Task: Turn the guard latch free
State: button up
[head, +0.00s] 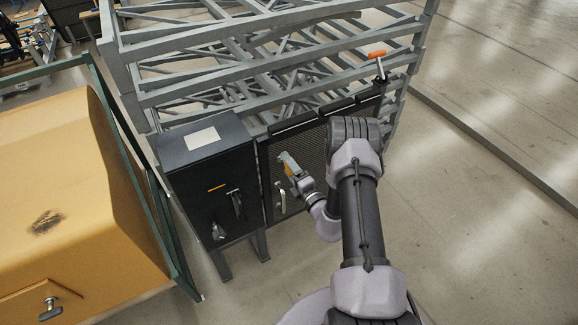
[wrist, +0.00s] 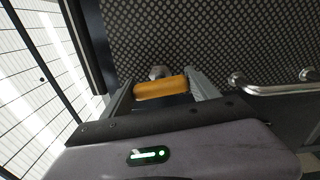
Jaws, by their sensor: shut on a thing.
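The guard is a dark perforated panel (head: 315,150) in a black frame, and its mesh fills the upper part of the wrist view (wrist: 220,35). The guard latch (wrist: 160,89) shows an orange grip in front of a metal pivot. My gripper (wrist: 158,90) is shut on this orange grip, with one finger at each side of it. In the head view my gripper (head: 288,165) is at the left part of the panel, and a bit of orange shows there. The back of the latch is hidden by the grip and my gripper.
A metal pull handle (wrist: 280,89) is to the right of my gripper. A black cabinet (head: 205,175) with levers stands left of the panel. An orange-topped lever (head: 377,54) rises at the panel's upper right corner. Grey racks (head: 270,70) stand behind. Floor at right is clear.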

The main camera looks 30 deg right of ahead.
jog(key=shift+m, duration=0.7)
jog(key=o, duration=1.4)
jog(key=shift+c, duration=0.2)
jog(key=s+p, duration=0.3)
jog(key=s, duration=1.4)
jog(key=shift+s+d, duration=0.2)
jog(key=shift+d, duration=0.05)
